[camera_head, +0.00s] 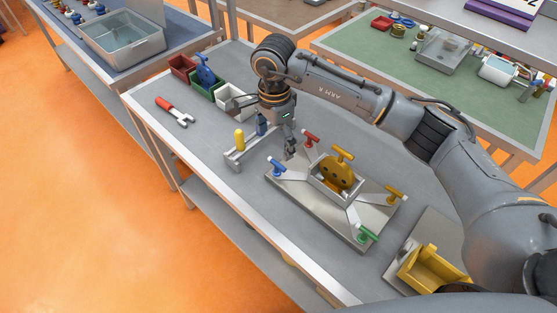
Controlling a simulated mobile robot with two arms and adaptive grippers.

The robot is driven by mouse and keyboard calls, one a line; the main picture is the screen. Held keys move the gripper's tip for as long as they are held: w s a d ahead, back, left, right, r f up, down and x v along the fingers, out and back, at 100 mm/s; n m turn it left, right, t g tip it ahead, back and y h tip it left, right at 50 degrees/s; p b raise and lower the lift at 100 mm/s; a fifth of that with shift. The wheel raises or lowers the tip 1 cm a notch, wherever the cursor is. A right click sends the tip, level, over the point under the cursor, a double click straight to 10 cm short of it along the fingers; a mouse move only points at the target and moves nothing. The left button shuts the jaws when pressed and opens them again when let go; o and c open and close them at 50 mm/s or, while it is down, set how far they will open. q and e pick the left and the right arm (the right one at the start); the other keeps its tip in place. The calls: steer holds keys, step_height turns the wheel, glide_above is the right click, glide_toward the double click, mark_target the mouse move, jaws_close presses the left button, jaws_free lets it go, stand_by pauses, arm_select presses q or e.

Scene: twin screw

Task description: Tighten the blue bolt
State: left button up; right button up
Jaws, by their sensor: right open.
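My right gripper (276,140) points down just behind the blue bolt in the picture, near the plate's far left edge. Its fingers are apart, with nothing seen between them. It looks clear of the blue bolt, though the exact height gap is hard to tell. My left gripper is not in view.
A red-handled wrench (174,110) lies farther left.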

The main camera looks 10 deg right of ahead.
mark_target(277, 163)
steer(key=f, duration=0.2)
steer(key=f+p, duration=0.1)
steer(key=f, duration=0.1)
steer(key=f+p, duration=0.1)
steer(key=shift+d+f, duration=0.3)
steer(key=shift+f, duration=0.1)
step_height(277, 163, down, 4)
steer(key=shift+w+r+p, duration=0.1)
steer(key=shift+p, duration=0.45)
steer(key=shift+f, duration=0.65)
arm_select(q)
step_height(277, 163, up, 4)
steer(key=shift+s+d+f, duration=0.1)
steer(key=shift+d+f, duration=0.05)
arm_select(e)
steer(key=c, duration=1.1)
